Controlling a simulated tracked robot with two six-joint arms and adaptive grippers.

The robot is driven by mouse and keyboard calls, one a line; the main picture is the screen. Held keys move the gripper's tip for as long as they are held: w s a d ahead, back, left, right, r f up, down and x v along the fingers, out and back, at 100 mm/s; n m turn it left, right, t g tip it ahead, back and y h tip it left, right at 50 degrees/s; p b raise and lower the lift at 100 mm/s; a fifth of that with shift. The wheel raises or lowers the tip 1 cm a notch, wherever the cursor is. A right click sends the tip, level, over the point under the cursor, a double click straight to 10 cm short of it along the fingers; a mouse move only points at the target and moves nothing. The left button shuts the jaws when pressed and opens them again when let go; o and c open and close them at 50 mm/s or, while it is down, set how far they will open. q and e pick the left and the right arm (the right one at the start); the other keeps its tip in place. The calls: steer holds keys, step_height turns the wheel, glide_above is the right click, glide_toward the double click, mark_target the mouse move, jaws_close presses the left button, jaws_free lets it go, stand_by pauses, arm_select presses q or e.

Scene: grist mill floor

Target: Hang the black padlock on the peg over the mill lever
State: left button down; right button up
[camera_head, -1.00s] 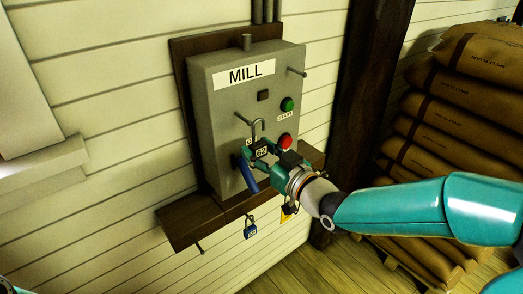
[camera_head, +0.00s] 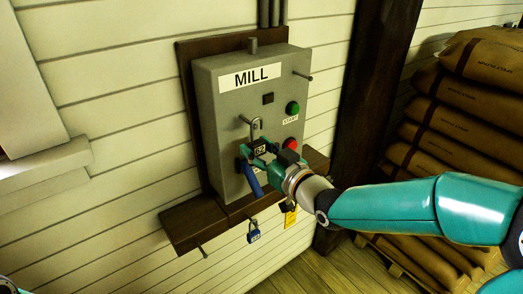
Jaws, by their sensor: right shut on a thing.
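The black padlock (camera_head: 259,149) has a pale shackle standing up and a number on its face. My right gripper (camera_head: 257,158) is shut on its body in front of the grey MILL box (camera_head: 227,107). The peg (camera_head: 244,120) sticks out of the box just left of the shackle's top; I cannot tell whether the shackle is around it or only beside it. The blue mill lever (camera_head: 249,178) slants below, partly hidden by the gripper. My left gripper is not in view.
A green START button (camera_head: 292,108), a red button (camera_head: 290,144) and another peg (camera_head: 303,76) are on the box. A blue padlock (camera_head: 253,231) and a yellow tag (camera_head: 290,217) hang under the wooden shelf (camera_head: 195,222). Sacks (camera_head: 451,128) are stacked right.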

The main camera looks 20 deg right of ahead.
steer(key=shift+b+x, duration=0.3)
steer(key=shift+x, duration=1)
steer(key=shift+f+b, duration=0.6)
steer(key=shift+b, duration=0.4)
stand_by(0.6)
steer(key=o, duration=1.2)
steer(key=shift+c, duration=0.2)
